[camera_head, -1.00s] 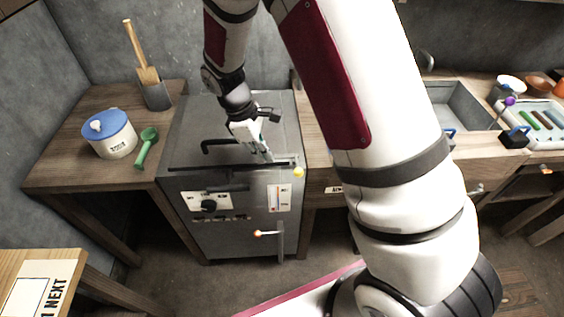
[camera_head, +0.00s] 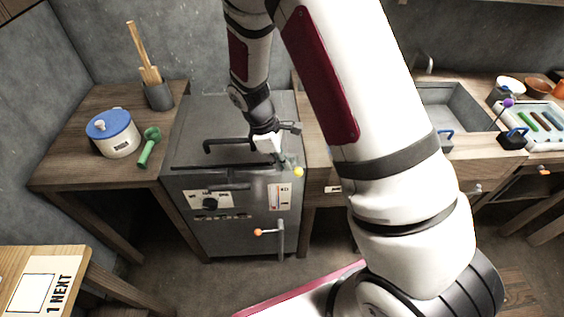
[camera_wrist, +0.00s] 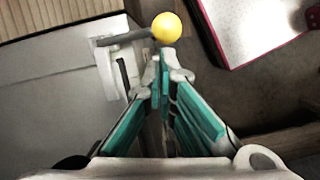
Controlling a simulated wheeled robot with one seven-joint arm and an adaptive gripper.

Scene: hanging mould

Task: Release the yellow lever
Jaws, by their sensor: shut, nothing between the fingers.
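The yellow lever's ball knob (camera_head: 298,171) is at the front right top edge of the grey metal cabinet (camera_head: 232,119). The knob shows large in the wrist view (camera_wrist: 166,27), with its dark rod running left to a pale bracket (camera_wrist: 108,55). My gripper (camera_head: 284,168) is just left of the knob in the head view. In the wrist view its teal-padded fingers (camera_wrist: 162,66) are shut with nothing between them, and their tips are just below the knob. I cannot tell whether the tips touch the knob.
A black bar handle (camera_head: 226,145) is on the cabinet top. An orange-tipped lever (camera_head: 258,232) is on the cabinet front. A blue-lidded pot (camera_head: 113,135) and a green scoop (camera_head: 149,147) are on the left counter. A sink (camera_head: 452,110) is at right.

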